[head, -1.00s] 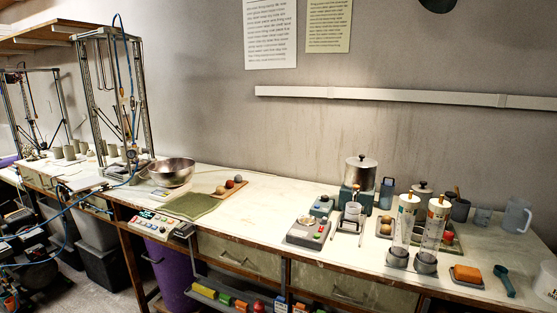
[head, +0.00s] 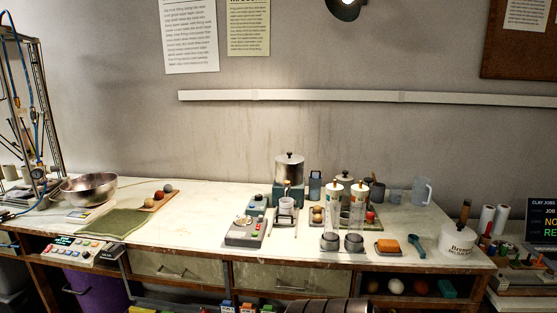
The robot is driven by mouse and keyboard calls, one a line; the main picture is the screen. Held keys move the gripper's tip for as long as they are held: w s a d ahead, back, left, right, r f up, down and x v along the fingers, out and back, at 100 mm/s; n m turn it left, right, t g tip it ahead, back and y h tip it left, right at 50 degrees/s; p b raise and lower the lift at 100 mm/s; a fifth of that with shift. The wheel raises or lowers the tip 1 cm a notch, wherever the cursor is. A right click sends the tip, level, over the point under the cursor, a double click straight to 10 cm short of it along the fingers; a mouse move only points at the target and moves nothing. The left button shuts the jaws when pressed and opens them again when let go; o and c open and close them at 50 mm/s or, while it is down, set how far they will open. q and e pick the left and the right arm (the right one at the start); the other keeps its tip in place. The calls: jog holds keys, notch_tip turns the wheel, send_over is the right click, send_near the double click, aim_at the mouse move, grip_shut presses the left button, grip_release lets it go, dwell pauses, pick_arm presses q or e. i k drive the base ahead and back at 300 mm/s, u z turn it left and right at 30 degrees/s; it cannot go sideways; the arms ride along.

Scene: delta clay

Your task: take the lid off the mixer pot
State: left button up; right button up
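The lower part of the pot and base is partly hidden behind a small white cup-like holder. Neither of my grippers shows in the head view.

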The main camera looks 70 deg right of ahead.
aim_at(289, 158)
jog(key=i, duration=0.95)
jog(key=z, duration=1.45)
